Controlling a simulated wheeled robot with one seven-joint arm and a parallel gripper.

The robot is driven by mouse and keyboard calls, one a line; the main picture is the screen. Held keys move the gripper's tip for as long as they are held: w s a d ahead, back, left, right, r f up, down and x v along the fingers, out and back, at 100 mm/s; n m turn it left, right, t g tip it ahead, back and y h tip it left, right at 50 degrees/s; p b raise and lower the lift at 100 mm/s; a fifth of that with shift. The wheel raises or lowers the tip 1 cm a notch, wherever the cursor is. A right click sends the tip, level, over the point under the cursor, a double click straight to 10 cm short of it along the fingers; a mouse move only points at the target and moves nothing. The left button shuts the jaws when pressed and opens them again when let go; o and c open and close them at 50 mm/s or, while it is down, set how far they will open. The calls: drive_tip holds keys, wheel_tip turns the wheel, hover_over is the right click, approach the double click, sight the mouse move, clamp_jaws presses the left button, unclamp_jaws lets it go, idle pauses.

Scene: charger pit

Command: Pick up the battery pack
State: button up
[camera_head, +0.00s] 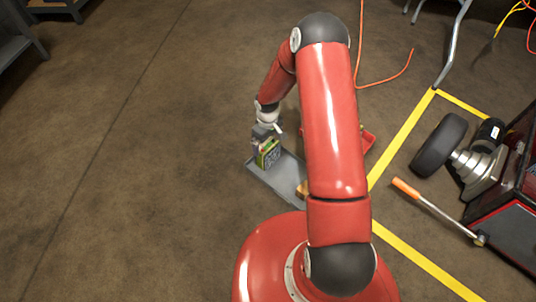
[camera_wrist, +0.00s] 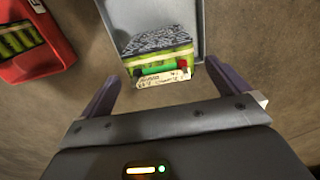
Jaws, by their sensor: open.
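The battery pack (camera_wrist: 158,58) is a green and yellow block with a dark patterned top, a pale label and a red part at one end. It sits in the grey tray (camera_wrist: 201,22), near the tray's end. In the head view the battery pack (camera_head: 268,154) shows at the tray's (camera_head: 285,183) far left end. My gripper (camera_wrist: 150,72) is open, its two purple-grey fingers apart on either side of the pack's near end. In the head view my gripper (camera_head: 264,132) is just above the pack. I cannot tell whether the fingers touch it.
A red container (camera_wrist: 35,67) with a similar green block (camera_wrist: 18,40) is left in the wrist view; a red container (camera_head: 369,140) shows behind my arm. A wheel (camera_head: 438,146), an orange-handled tool (camera_head: 430,205) and yellow floor lines (camera_head: 402,140) lie right. Left floor is clear.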

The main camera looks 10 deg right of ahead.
sight(268, 145)
wheel_tip(268, 145, down, 4)
drive_tip(key=shift+f+b, duration=0.1)
drive_tip(key=shift+b, duration=0.3)
drive_tip(key=shift+c, duration=0.3)
drive_tip(key=c, duration=1.7)
drive_tip(key=shift+c, duration=0.6)
drive_tip(key=shift+r, duration=0.2)
